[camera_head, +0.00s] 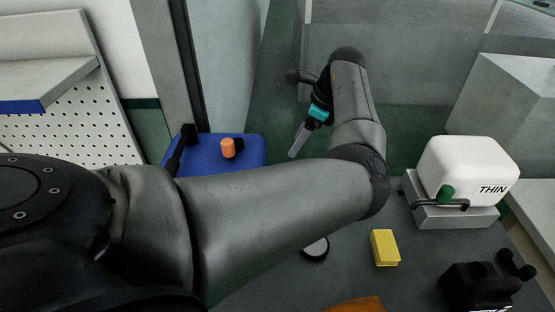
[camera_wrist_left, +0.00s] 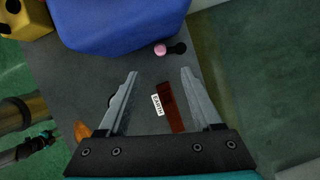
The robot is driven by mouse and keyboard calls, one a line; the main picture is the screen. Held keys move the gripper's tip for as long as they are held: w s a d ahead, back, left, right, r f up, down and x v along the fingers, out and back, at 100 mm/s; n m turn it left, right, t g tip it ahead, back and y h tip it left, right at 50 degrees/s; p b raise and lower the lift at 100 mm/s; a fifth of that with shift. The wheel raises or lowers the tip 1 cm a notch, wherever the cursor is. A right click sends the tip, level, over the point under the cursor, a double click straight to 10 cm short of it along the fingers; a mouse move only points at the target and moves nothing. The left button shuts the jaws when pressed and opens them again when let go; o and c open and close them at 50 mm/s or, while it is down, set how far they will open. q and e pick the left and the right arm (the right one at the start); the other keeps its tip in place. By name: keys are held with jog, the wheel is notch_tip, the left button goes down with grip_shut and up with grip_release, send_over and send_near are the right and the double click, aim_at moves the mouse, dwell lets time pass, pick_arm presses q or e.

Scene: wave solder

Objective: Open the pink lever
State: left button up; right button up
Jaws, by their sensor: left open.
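A small pink knob (camera_wrist_left: 160,49) on a black pivot (camera_wrist_left: 178,48) shows in the left wrist view, at the edge of a blue body (camera_wrist_left: 115,25). It looks like the pink lever. My left gripper (camera_wrist_left: 158,73) is open, with nothing between its fingertips, and the pink knob appears just beyond them. In the head view my left gripper (camera_head: 297,141) points down at the end of my arm, right of a blue box (camera_head: 250,157). I cannot make out the pink knob in the head view. My right gripper is not clearly in view.
An orange cylinder (camera_head: 228,148) shows at the blue box. A yellow block (camera_head: 384,248) lies on the dark table. A labelled red-brown block (camera_wrist_left: 171,107) appears between my fingers in the wrist view.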

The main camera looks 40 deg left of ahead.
pick_arm(q)
jog(key=b+x, duration=0.1)
jog(key=x, duration=0.4)
jog(key=b+x, duration=0.2)
jog(key=x, duration=0.4)
jog(key=d+b+x, duration=0.1)
jog(key=b+x, duration=0.1)
jog(key=x, duration=0.4)
jog(key=shift+w+f, duration=0.2)
jog(key=shift+f, duration=0.1)
pick_arm(e)
notch_tip(320, 180, down, 6)
jog(key=s, duration=0.1)
jog(key=shift+s+d, duration=0.3)
jog(key=shift+d, duration=0.05)
pick_arm(q)
grip_shut()
pick_arm(e)
jog(key=shift+s+d, duration=0.1)
jog(key=shift+d, duration=0.1)
